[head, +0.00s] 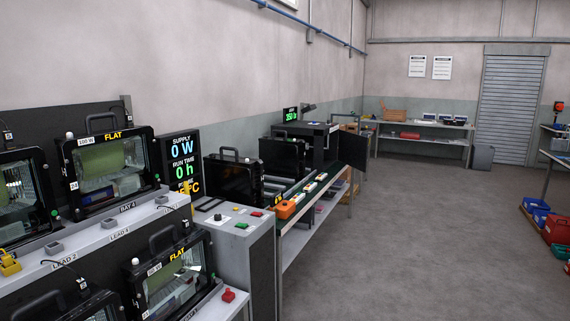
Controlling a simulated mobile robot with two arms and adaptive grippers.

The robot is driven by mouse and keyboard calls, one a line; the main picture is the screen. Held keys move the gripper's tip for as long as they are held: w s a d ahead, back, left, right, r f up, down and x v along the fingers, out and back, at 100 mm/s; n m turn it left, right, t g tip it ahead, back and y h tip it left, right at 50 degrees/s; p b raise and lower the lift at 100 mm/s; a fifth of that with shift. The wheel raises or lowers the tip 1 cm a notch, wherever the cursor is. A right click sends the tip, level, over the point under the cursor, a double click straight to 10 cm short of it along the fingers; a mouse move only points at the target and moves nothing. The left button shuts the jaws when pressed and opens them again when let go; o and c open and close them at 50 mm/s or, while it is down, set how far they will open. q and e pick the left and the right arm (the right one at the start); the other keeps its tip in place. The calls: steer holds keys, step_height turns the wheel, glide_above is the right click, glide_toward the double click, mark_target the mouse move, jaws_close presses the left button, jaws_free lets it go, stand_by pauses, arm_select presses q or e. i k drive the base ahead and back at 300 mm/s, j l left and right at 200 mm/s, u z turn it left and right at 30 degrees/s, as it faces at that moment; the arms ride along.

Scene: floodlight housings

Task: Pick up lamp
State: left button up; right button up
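Several black floodlight lamps with top handles stand on the stepped grey rack at the left in the head view. One lamp (108,170), marked FLAT and 100 W, stands on the upper shelf at BAY 4. Another lamp (172,278), also marked FLAT, stands on the lower shelf in front. A lamp at the left edge (22,200) and one at the bottom (75,308) are cut off by the frame. Further along, a black housing with a handle (232,178) stands on the bench, with another (285,158) behind it. Neither of my grippers shows.
A display (182,165) reads SUPPLY 0 W beside a grey control cabinet (236,235). A long workbench (300,222) runs along the wall beyond. The grey floor (420,230) is open at the right, with blue and red bins (555,230) at its edge.

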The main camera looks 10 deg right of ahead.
mark_target(281, 157)
steer(key=i+l+z, duration=0.35)
steer(key=i, duration=0.3)
steer(key=i+l+z, duration=0.3)
steer(key=i, duration=0.4)
steer(key=i+z, duration=0.35)
steer(key=i, duration=0.35)
steer(key=i+u, duration=0.15)
steer(key=i, duration=0.5)
steer(key=i+l+u, duration=0.1)
steer(key=i, duration=0.5)
steer(key=i+l+u, duration=0.15)
steer(key=i, duration=0.45)
steer(key=l, duration=0.1)
